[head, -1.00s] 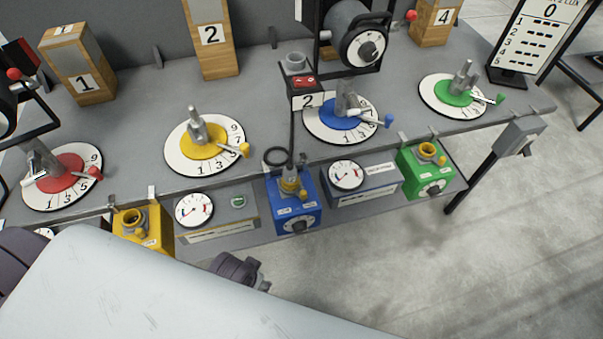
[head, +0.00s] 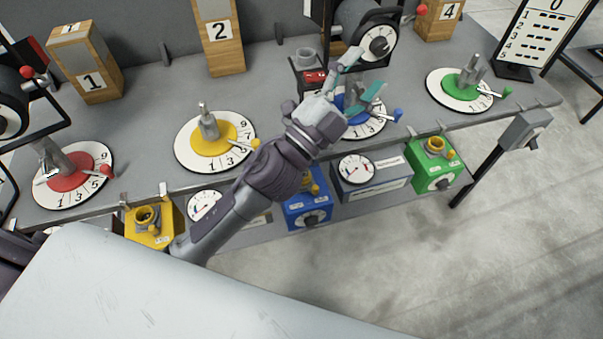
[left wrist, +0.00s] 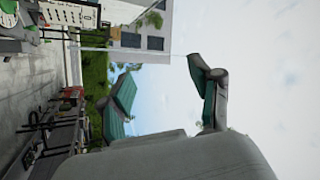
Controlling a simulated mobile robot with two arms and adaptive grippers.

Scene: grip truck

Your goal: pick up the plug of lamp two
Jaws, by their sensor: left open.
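Lamp two (head: 368,42) stands at the back of the bench in a dark frame, its black-and-white dial facing me. The blue socket box (head: 309,214) is on the lower shelf below it. Its top, where a plug stood with a cable leading up, is now mostly hidden behind my left arm, so I cannot make out the plug. My left gripper (head: 366,76) is open and empty, above the blue dial (head: 352,118) and in front of lamp two. In the left wrist view, the open fingers (left wrist: 158,76) have only sky and a building between and behind them.
A yellow socket box (head: 150,226) and a green one (head: 434,170) stand on the lower shelf, with a meter box (head: 372,182) between blue and green. Red, yellow (head: 213,138) and green dials with upright handles stand on the bench. Open floor lies at right.

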